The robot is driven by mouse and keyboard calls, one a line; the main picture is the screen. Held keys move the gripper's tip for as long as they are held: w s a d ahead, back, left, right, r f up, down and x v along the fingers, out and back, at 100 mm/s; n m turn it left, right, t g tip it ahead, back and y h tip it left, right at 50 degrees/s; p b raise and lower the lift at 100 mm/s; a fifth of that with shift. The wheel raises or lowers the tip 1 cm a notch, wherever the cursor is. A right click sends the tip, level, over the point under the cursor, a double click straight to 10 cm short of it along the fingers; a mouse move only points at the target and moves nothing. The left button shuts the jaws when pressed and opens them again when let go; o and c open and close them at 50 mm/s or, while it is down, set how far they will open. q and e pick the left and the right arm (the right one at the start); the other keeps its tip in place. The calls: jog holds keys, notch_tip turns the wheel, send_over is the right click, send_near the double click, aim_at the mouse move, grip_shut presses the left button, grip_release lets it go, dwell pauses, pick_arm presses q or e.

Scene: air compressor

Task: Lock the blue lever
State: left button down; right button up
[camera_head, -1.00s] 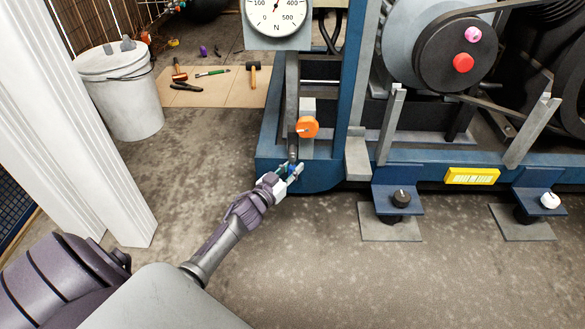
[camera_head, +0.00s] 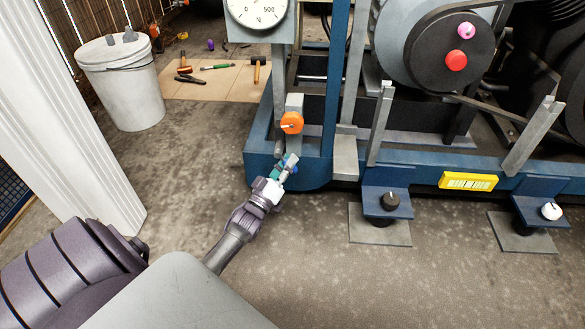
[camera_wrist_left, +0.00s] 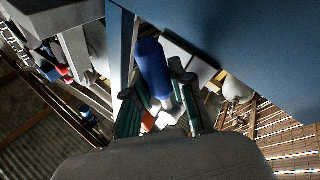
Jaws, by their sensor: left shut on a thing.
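The blue lever (camera_wrist_left: 152,68) shows in the left wrist view as a rounded blue handle between my two fingers. In the head view it is mostly hidden by the fingers at the low front corner of the compressor's blue frame. My left gripper (camera_head: 284,168) is shut on it, below the orange knob (camera_head: 291,123); its fingers (camera_wrist_left: 160,108) flank the handle in the wrist view. Whether the lever sits in a locked position cannot be told. My right gripper is not in view.
The blue compressor frame (camera_head: 312,174) stands close beside the gripper. A dial gauge (camera_head: 258,10) is above. Black (camera_head: 390,201) and white (camera_head: 551,211) knobs sit on brackets to the right. A white bucket (camera_head: 122,85) stands back left. The floor in front is clear.

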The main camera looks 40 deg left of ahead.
pick_arm(q)
jog(key=shift+w+d+r+n+t+y+b, duration=0.1)
jog(key=shift+d+r+n+t+y+b, duration=0.1)
jog(key=shift+n+y, duration=0.65)
jog(key=shift+w+d+r+n+t+y+b, duration=0.15)
jog(key=shift+n+y, duration=0.25)
jog(key=shift+n, duration=0.8)
jog(key=shift+d+r+n+t+y+b, duration=0.1)
jog(key=shift+r+n+t+y, duration=0.15)
jog(key=shift+n+y, duration=0.6)
jog(key=shift+n, duration=0.4)
jog(key=c, duration=1)
grip_release()
jog(key=shift+o, duration=0.2)
